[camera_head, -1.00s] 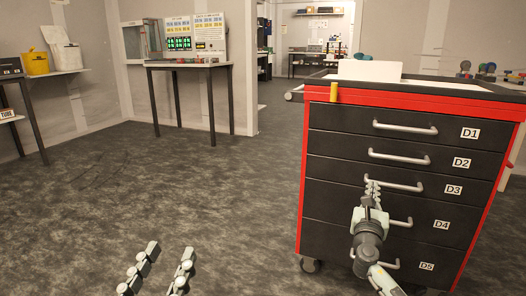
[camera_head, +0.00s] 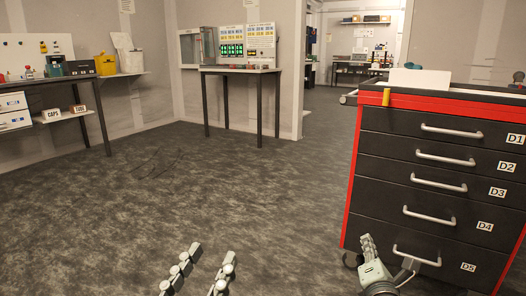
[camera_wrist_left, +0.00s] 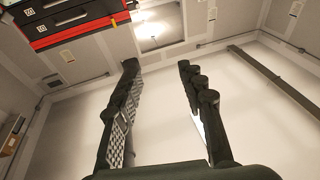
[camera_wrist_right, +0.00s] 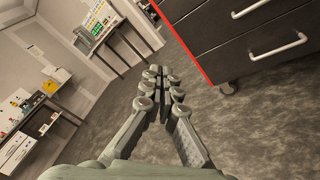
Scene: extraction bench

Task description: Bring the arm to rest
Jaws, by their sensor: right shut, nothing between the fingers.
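My right gripper (camera_head: 367,249) is at the lower right of the head view, in front of the lower drawers of the black and red drawer cabinet (camera_head: 353,190). In the right wrist view its fingers (camera_wrist_right: 164,72) are together with nothing between them. The cabinet's lower corner shows close by in that view. My left gripper (camera_head: 211,254) is at the bottom middle of the head view, over open floor. In the left wrist view its two fingers (camera_wrist_left: 158,68) are spread apart and empty.
The cabinet drawers D1 to D5 have protruding handles (camera_head: 432,215) and look shut. A table (camera_head: 240,70) stands at the back, and a bench with shelves (camera_head: 90,80) is at the left. The grey floor (camera_head: 190,180) between is clear.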

